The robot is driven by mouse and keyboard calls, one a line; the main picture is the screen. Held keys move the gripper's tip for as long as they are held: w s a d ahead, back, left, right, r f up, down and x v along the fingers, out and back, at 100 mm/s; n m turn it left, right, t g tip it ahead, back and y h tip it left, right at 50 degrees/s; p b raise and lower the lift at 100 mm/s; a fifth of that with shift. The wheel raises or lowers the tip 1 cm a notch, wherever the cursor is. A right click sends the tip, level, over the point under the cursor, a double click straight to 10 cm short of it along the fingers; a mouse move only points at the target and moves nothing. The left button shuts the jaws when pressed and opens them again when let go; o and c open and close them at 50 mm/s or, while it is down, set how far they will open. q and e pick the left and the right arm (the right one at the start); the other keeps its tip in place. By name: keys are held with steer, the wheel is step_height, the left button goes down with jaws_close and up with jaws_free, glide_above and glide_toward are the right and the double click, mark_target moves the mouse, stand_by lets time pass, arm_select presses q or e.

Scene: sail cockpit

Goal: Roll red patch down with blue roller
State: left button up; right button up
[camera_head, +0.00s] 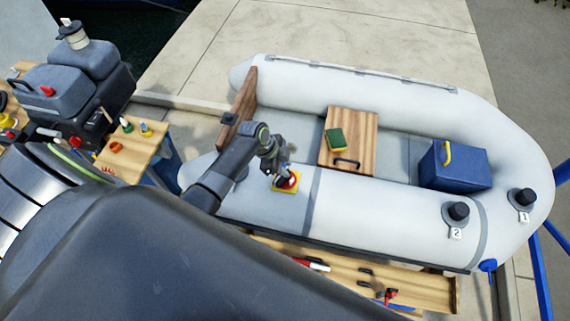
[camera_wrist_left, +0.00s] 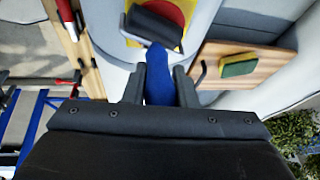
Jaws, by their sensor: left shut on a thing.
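The red patch (camera_head: 291,185) is a red disc on a yellow square, lying on the near grey tube of the inflatable boat. In the left wrist view the patch (camera_wrist_left: 179,16) shows at the top, partly covered by the roller. My left gripper (camera_head: 280,165) is over the patch. It is shut on the blue handle of the roller (camera_wrist_left: 158,82), which lies between the two fingers. The dark roller drum (camera_wrist_left: 153,24) overlaps the patch in that view; I cannot tell whether it presses on it. My right gripper is not in view.
The boat's wooden seat (camera_head: 364,140) carries a green and yellow sponge (camera_head: 336,140). A blue box (camera_head: 455,166) sits farther right. A wooden bench (camera_head: 420,287) with tools runs along the near side. An outboard motor (camera_head: 75,85) stands at left.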

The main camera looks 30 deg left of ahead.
arm_select(q)
steer(key=shift+w, duration=0.15)
steer(key=shift+w+d, duration=0.1)
steer(key=shift+w, duration=0.35)
stand_by(0.3)
step_height(320, 180, up, 7)
steer(key=p, duration=0.6)
stand_by(0.6)
